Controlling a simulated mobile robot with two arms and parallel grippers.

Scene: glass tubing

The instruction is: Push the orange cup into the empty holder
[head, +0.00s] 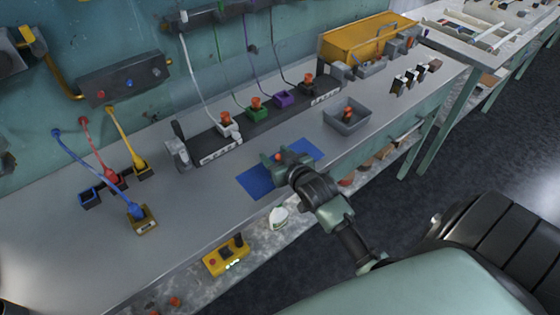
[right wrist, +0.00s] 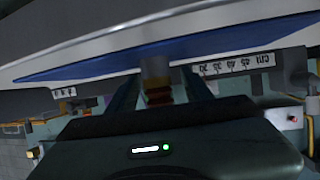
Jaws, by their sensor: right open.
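My right gripper (head: 277,157) is open, low over the blue mat (head: 253,183). A small orange piece (head: 278,157), which looks like an orange cup, shows between its fingers. In the right wrist view a grey and orange-brown piece (right wrist: 157,72) stands between the two fingers (right wrist: 160,92); whether they touch it I cannot tell. On the dark rack, the white holder (head: 229,129), the green holder (head: 257,112) and the dark holder at the right end (head: 303,90) each carry an orange-topped piece. The purple holder (head: 283,99) between them looks empty. My left gripper is out of view.
A grey bin (head: 361,122) with an orange-topped piece inside stands right of the mat. Blue, red and yellow cabled plugs (head: 110,176) sit at the left. The bench between mat and rack is clear.

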